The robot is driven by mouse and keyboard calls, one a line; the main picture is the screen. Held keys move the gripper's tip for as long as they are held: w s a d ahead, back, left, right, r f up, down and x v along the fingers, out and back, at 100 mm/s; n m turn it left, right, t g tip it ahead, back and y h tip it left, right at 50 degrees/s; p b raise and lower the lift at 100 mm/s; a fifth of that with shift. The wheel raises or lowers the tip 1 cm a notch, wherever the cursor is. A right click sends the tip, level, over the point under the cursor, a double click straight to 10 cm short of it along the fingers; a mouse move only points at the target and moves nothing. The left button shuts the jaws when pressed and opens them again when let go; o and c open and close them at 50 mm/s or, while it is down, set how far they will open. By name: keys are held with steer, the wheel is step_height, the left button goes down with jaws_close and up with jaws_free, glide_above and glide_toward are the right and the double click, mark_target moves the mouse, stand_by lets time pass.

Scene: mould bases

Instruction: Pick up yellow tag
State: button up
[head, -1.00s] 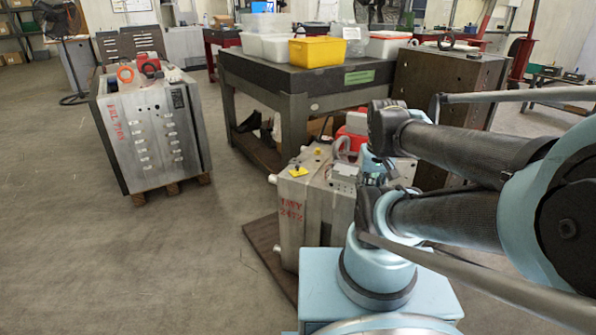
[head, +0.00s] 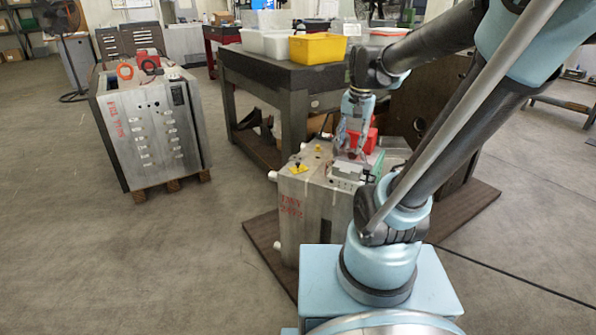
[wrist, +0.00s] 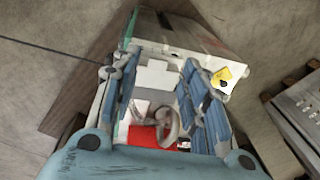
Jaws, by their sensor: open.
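The yellow tag (head: 297,168) lies on the front left part of the top of the grey mould base (head: 309,212), which carries red lettering on its side. In the wrist view the tag (wrist: 222,76) shows yellow with a dark spot, near the mould's edge and to the right of the right finger. My gripper (head: 352,150) is above the back right part of the mould top, right of and beyond the tag. In the wrist view its blue fingers (wrist: 160,78) are spread wide with nothing held between them.
A red item (wrist: 150,135) with a grey loop lies on the mould top below my fingers. A dark table (head: 285,82) with a yellow bin (head: 317,50) stands behind. Another mould base (head: 145,130) stands left on a pallet. The floor between is clear.

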steer(key=w+a+r+m+g, duration=0.15)
steer(key=w+a+m, duration=0.35)
steer(key=w, duration=0.6)
steer(key=m, duration=0.2)
glide_toward(298, 163)
steer(key=f, duration=0.2)
steer(key=d+f, duration=0.1)
steer(key=shift+w+f+g+y, duration=0.2)
steer(key=shift+g+y, duration=0.05)
steer(key=shift+y, duration=0.15)
steer(key=shift+s+a+f, duration=0.1)
steer(key=shift+a+f, duration=0.15)
steer(key=shift+f, duration=0.35)
steer(key=shift+a+f, duration=0.2)
steer(key=shift+f, duration=0.4)
steer(key=shift+s+a+f, duration=0.1)
steer(key=shift+a+f, duration=0.15)
steer(key=shift+f, duration=1.2)
jaws_close()
